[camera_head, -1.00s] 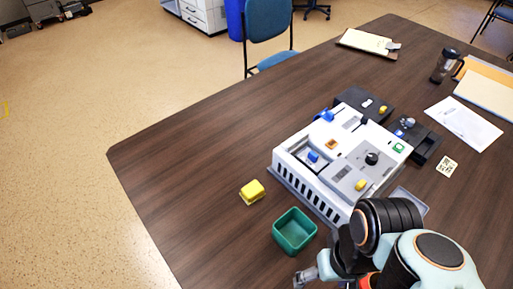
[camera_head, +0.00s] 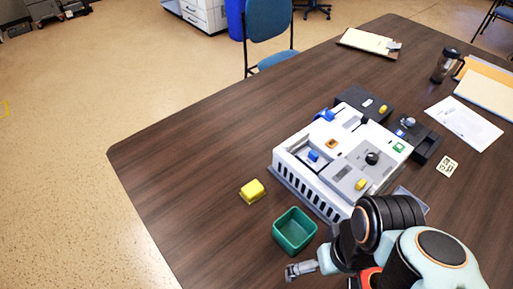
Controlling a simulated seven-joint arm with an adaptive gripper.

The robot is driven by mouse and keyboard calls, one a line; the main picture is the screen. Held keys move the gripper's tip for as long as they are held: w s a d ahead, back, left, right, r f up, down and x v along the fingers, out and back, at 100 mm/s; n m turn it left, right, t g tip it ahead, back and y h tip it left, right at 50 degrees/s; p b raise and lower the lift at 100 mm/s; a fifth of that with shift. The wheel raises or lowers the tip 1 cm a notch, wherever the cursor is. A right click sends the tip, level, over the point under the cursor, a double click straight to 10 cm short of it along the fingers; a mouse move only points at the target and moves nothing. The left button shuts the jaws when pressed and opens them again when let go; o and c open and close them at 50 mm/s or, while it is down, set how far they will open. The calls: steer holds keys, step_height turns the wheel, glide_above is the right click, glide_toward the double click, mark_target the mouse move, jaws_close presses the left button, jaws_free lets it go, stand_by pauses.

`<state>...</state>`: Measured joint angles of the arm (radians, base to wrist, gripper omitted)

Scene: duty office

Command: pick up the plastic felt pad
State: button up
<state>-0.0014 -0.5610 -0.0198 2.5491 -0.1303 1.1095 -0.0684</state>
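A small yellow block (camera_head: 251,191) with a paler base lies alone on the brown table, left of the white device; it may be the plastic felt pad, but I cannot tell for sure. My gripper (camera_head: 291,272) is low in the picture, pointing left, in front of the green box and well apart from the yellow block. It is small and seen from the side, so its finger opening is unclear. Nothing visible is held in it.
An open green box (camera_head: 294,232) stands between my gripper and the yellow block. A white device (camera_head: 335,160) with knobs and black modules fills the middle. Papers (camera_head: 464,123), a clipboard (camera_head: 369,42) and a dark cup (camera_head: 445,66) lie farther off. The table's left part is clear.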

steer(key=w+r+n+t, duration=0.1)
steer(key=w+r+t, duration=0.2)
steer(key=w+r, duration=0.35)
steer(key=n+g, duration=0.4)
steer(key=n, duration=0.1)
glide_above(253, 188)
steer(key=shift+h, duration=0.4)
step_height(253, 188, down, 25)
steer(key=shift+r, duration=0.1)
step_height(253, 188, down, 6)
steer(key=c, duration=1.1)
